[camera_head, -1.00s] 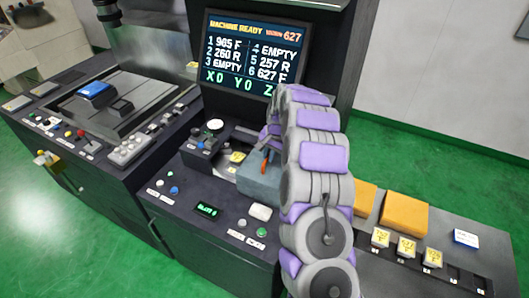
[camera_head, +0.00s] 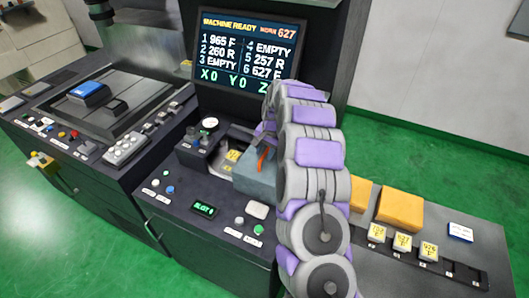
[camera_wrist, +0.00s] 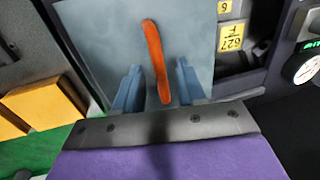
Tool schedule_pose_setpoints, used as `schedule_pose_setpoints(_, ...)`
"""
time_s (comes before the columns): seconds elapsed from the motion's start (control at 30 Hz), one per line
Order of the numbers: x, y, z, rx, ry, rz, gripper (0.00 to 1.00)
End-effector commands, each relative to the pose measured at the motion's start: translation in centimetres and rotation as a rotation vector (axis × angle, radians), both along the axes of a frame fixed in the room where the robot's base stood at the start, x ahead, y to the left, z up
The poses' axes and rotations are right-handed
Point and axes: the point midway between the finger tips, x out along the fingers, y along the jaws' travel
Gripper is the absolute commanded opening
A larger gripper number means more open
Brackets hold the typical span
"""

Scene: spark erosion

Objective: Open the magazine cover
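The magazine cover is a blue-grey panel (camera_wrist: 105,40) with an orange handle (camera_wrist: 152,50), filling the upper middle of the wrist view. In the head view the cover (camera_head: 254,180) sits on the dark console, partly hidden by my arm. To its left, part of the magazine shows, with a yellow 627 label (camera_wrist: 231,37). My gripper (camera_wrist: 158,68) has two blue fingers spread on either side of the handle's lower end. Gaps show between handle and fingers, so it looks open. In the head view my arm hides most of the gripper.
A screen (camera_head: 248,50) reading MACHINE READY stands behind the console. Orange blocks (camera_head: 399,208) and labelled yellow pieces (camera_head: 402,241) are on the right-hand bench.

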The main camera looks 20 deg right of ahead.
Motion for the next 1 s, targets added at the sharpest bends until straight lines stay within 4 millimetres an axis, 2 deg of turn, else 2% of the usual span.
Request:
schedule_pose_setpoints(0.6, -1.6, -1.8, 12.7, -0.001, -0.003, -0.001, 0.40)
schedule_pose_setpoints(0.8, -1.9, -2.2, 15.3, -0.001, 0.000, 0.000, 0.40)
schedule_pose_setpoints(1.0, -2.1, -2.3, 16.2, -0.001, 0.001, 0.000, 0.40)
